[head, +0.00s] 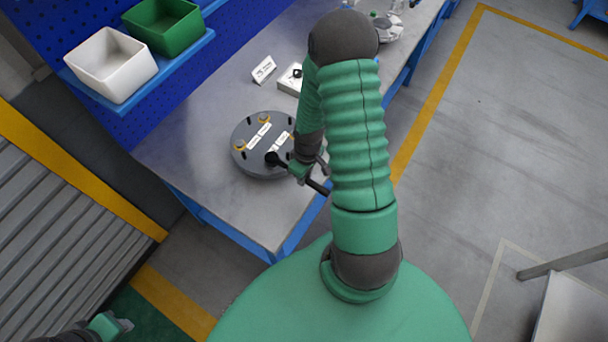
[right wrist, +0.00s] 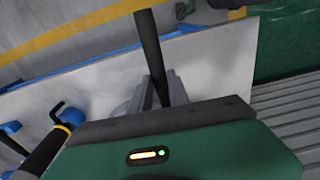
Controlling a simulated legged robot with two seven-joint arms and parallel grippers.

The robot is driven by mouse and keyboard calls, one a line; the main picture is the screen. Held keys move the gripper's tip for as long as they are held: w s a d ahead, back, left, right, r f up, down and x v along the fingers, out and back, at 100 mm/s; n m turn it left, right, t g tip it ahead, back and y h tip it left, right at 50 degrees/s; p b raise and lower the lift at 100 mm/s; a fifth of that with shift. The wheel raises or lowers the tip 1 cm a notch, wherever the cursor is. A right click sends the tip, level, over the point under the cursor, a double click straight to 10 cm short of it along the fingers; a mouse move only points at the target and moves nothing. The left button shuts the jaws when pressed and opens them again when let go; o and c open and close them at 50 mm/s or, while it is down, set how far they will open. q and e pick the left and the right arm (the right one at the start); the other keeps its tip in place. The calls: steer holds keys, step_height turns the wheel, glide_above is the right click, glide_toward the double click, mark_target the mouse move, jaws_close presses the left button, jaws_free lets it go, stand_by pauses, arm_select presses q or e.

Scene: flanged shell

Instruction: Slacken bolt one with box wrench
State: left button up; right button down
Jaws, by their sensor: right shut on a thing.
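The flanged shell (head: 240,163) is a round dark grey disc on the bench, with several bolts, yellow rings and white labels on top. The label text is too small to read, so I cannot tell which bolt is bolt one. My right gripper (head: 302,174) is shut on the black box wrench (head: 319,187) at the disc's right edge. The wrench's ring end lies over the disc's near side; whether it sits around a bolt is unclear. In the right wrist view, the wrench handle (right wrist: 149,45) stands between the grey fingers. My left gripper (head: 122,325) is far from the bench at lower left; its jaws are unclear.
The grey bench (head: 200,112) has free room left of and in front of the disc. A small white sign (head: 263,69) and a white box (head: 290,79) stand behind it. A white bin (head: 110,65) and a green bin (head: 165,28) sit on a blue shelf.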

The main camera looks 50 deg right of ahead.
steer(key=shift+r+p, duration=2.3)
steer(key=shift+r, duration=0.5)
steer(key=shift+f, duration=0.1)
